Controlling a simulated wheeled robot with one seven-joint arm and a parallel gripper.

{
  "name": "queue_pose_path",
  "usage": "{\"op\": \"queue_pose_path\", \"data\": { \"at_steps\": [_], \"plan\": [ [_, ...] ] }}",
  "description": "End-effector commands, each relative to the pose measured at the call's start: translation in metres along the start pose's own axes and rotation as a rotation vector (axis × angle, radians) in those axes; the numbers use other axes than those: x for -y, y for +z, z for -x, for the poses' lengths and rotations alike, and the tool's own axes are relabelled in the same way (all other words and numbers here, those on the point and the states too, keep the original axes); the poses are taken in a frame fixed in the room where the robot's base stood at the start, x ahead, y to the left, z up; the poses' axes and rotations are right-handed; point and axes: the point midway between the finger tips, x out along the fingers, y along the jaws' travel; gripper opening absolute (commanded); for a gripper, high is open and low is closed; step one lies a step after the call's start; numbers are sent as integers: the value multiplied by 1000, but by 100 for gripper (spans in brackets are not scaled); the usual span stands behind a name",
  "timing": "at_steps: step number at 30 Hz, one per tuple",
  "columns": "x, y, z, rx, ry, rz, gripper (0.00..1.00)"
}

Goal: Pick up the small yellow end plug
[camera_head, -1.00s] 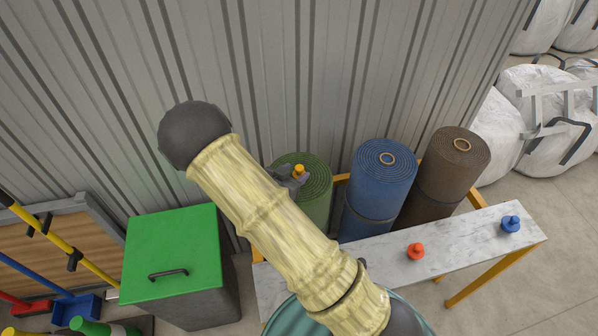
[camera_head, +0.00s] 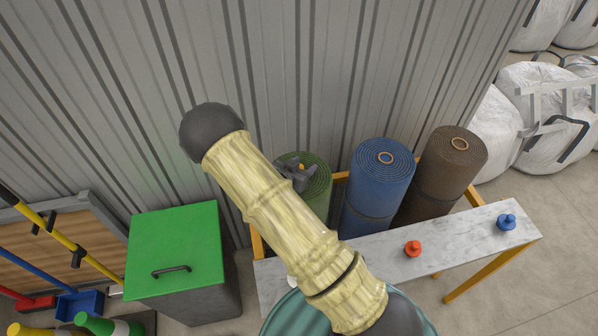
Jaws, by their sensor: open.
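The small yellow end plug (camera_head: 301,166) shows only as a sliver of yellow at the top of the green turf roll (camera_head: 320,187). My gripper (camera_head: 299,172), dark grey, is over the top of the green roll, right at the plug, and its jaws are open. The gripper covers most of the plug. Whether the jaws are around the plug or just above it, I cannot tell. My arm hides the left side and lower part of the green roll.
A blue roll (camera_head: 375,190) and a brown roll (camera_head: 442,175) stand right of the green one. A marble-topped bench (camera_head: 460,241) in front carries a red plug (camera_head: 413,248) and a blue plug (camera_head: 506,222). A green-lidded bin (camera_head: 175,240) is at left, a corrugated wall (camera_head: 330,60) behind.

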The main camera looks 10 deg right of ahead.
Motion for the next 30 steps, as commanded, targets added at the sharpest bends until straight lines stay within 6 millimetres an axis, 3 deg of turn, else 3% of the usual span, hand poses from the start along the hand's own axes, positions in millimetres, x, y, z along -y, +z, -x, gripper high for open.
{"op": "queue_pose_path", "data": {
  "at_steps": [8, 16, 30],
  "plan": [
    [0, 0, 0, 0, 0, 0, 48],
    [0, 0, 0, 0, 0, 0, 0],
    [1, -11, 5, -2, -1, -3, 0]
  ]
}}
